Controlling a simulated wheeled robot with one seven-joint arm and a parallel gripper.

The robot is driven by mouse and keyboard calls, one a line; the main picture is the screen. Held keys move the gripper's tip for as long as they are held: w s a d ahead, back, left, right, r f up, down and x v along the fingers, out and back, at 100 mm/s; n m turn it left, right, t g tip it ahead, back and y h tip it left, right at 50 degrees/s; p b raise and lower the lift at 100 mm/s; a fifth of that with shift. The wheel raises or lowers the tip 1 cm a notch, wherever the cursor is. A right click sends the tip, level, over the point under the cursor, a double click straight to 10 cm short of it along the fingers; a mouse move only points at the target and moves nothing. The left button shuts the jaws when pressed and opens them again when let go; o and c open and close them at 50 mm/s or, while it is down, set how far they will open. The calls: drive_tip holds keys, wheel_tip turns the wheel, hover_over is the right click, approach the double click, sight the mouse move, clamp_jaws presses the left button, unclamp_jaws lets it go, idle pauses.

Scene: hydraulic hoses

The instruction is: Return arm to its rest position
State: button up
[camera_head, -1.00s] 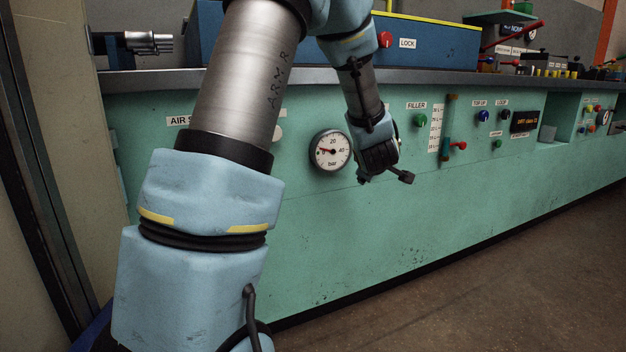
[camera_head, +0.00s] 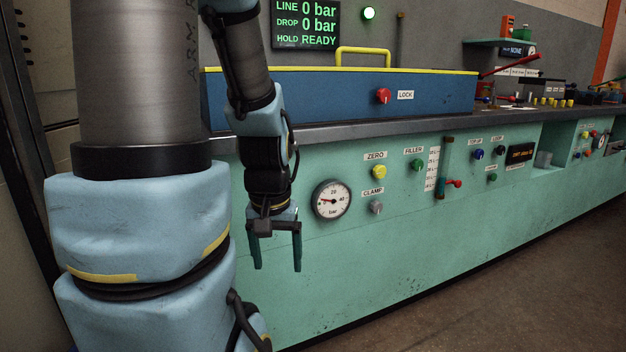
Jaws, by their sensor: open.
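My gripper (camera_head: 277,262) hangs pointing down in front of the green bench front, left of the round pressure gauge (camera_head: 331,200). Its two dark fingers are apart and nothing is between them. My arm comes in from the upper left, with its thick lower links filling the left side of the view. The forearm passes in front of the blue box's left part and hides some of it and of the bench edge.
The green bench (camera_head: 400,260) carries a blue box (camera_head: 330,95) with a yellow handle (camera_head: 362,50) and a red LOCK knob (camera_head: 383,96). ZERO (camera_head: 379,172) and CLAMP (camera_head: 376,207) knobs sit right of the gauge. A display (camera_head: 306,24) reads HOLD READY. Floor (camera_head: 520,290) at right is clear.

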wheel_tip(320, 180, up, 28)
drive_tip(key=p, duration=2.5)
drive_tip(key=shift+f, duration=0.25)
